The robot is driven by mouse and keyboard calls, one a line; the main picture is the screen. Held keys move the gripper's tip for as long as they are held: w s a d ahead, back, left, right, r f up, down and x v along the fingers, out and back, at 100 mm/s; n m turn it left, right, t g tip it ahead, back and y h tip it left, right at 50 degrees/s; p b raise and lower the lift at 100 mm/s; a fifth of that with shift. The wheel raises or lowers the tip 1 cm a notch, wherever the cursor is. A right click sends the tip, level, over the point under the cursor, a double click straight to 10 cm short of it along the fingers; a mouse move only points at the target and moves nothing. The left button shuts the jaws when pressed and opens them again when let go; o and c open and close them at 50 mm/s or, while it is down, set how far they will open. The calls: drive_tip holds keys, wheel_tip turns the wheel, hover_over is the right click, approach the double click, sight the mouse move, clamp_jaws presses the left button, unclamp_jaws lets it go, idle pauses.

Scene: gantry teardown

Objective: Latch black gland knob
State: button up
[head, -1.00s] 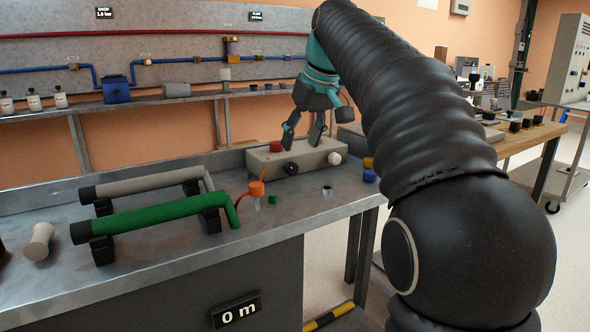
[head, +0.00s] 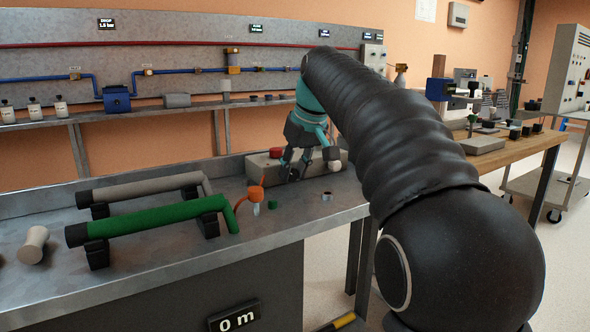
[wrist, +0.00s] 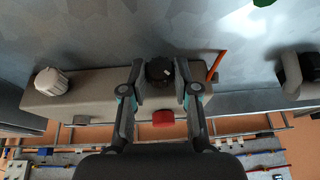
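The black gland knob (wrist: 160,71) sits on the front of a pale grey box (wrist: 95,100) on the bench. In the wrist view it lies between the two fingers of my gripper (wrist: 161,82). The fingers are partly closed, one on each side of it, with little gap; I cannot make out firm contact. In the head view my gripper (head: 294,167) is down at the front of the box (head: 318,167), and its fingers largely hide the knob. A red knob (wrist: 164,118) and a white knob (wrist: 51,82) are on the same box.
Green (head: 160,217) and grey (head: 145,187) pipes lie on black supports further left. A small ring (head: 327,197) lies near the bench front.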

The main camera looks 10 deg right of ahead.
clamp_jaws()
drive_tip(key=shift+d+r+g+y+p, duration=0.25)
drive_tip(key=shift+y+p, duration=0.25)
drive_tip(key=shift+p, duration=0.7)
drive_tip(key=shift+f+m+g+y+p, duration=0.1)
drive_tip(key=shift+m+g+y+p, duration=0.2)
drive_tip(key=shift+y+p, duration=0.6)
drive_tip(key=shift+w+f+y+p, duration=0.1)
drive_tip(key=shift+f+y+p, duration=0.15)
drive_tip(key=shift+y+p, duration=0.35)
drive_tip(key=o, duration=0.8)
unclamp_jaws()
